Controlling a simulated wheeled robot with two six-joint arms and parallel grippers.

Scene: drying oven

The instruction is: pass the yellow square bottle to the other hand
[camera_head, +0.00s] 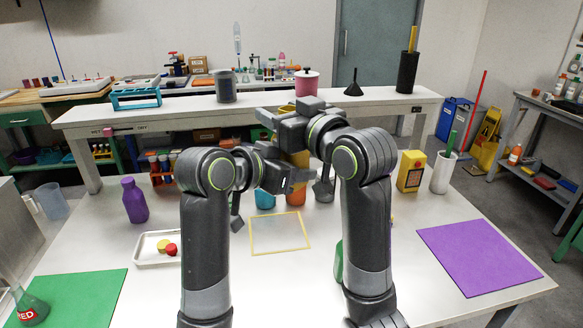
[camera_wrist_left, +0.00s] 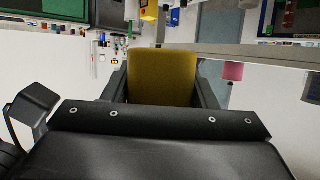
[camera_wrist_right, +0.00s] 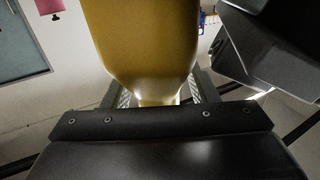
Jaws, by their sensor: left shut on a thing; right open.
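The yellow square bottle (camera_head: 300,158) is held up above the middle of the table, partly hidden by my arms in the head view. My left gripper (camera_head: 289,178) is shut on it; the left wrist view shows its flat yellow face (camera_wrist_left: 163,75) between the two fingers. My right gripper (camera_head: 283,130) is just above and open. In the right wrist view the bottle (camera_wrist_right: 145,45) narrows to its neck, which lies between the right gripper's fingers (camera_wrist_right: 160,92). Contact there cannot be told.
Below the grippers are an orange bottle (camera_head: 296,196) and a yellow-framed mat (camera_head: 279,235). A purple bottle (camera_head: 134,201) and a white tray (camera_head: 150,258) stand left; a yellow container (camera_head: 411,171) and white cup (camera_head: 442,174) stand right. A purple mat (camera_head: 478,257) is bare.

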